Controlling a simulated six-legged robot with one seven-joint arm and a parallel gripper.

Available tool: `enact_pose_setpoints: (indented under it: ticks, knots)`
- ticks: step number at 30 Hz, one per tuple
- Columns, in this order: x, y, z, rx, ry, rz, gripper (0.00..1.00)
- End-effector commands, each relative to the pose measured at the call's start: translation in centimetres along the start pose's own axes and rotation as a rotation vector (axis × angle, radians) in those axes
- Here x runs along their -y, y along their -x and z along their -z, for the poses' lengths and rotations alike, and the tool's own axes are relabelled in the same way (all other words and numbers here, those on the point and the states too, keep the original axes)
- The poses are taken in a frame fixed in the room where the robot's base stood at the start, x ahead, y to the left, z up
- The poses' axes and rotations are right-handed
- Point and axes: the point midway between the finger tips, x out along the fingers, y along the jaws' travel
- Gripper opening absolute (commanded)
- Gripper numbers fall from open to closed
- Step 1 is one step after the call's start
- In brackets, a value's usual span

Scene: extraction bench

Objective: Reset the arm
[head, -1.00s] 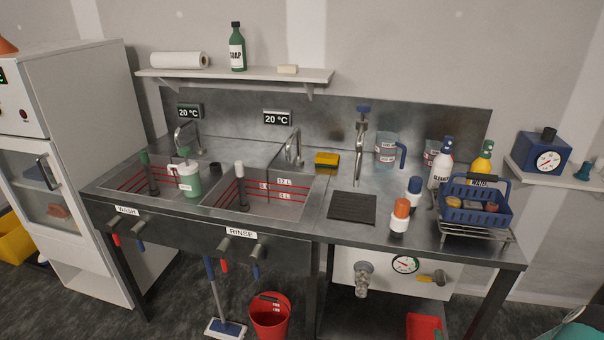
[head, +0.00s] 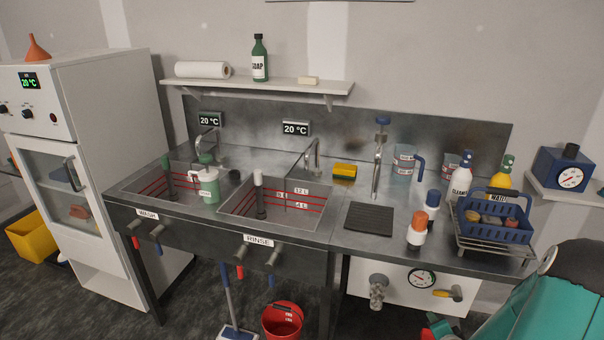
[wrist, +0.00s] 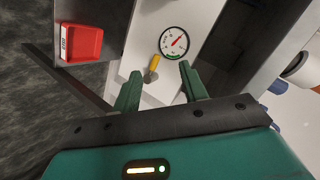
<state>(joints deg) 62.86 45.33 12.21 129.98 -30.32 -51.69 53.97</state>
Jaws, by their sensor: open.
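My gripper (wrist: 160,90) is open in the wrist view, its two green fingers apart with nothing between them. Beyond the fingers are a pressure gauge (wrist: 173,42) and a yellow-handled valve (wrist: 152,72) on a white panel under the bench. In the head view, a teal part of my arm (head: 545,310) shows at the lower right corner, in front of the bench's right end. The fingertips are not clearly seen in the head view.
The steel bench (head: 290,222) holds the wash and rinse sinks, bottles and a blue basket (head: 495,222) on a rack. A red bin (wrist: 82,42) shows in the wrist view. A red bucket (head: 282,322) and a broom (head: 229,300) stand on the floor. A white cabinet (head: 110,180) is at left.

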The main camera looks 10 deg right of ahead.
Motion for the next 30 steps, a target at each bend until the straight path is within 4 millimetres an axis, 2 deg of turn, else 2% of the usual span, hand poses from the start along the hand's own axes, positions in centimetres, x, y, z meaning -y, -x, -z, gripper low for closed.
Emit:
enact_pose_setpoints:
  ticks: [1, 8, 14, 21, 26, 30]
  knots:
    - [2.1, 0.2, 0.1, 0.017, 0.071, -0.017, 0.43]
    - [9.4, 2.4, -0.4, 0.094, 0.357, -0.119, 0.43]
    - [15.8, 5.9, -1.6, 0.151, 0.566, -0.184, 0.43]
    - [22.5, 12.0, -4.0, 0.226, 0.775, -0.227, 0.43]
    - [26.0, 17.1, -6.3, 0.29, 0.893, -0.232, 0.43]
    - [28.3, 22.0, -8.5, 0.358, 0.987, -0.217, 0.43]
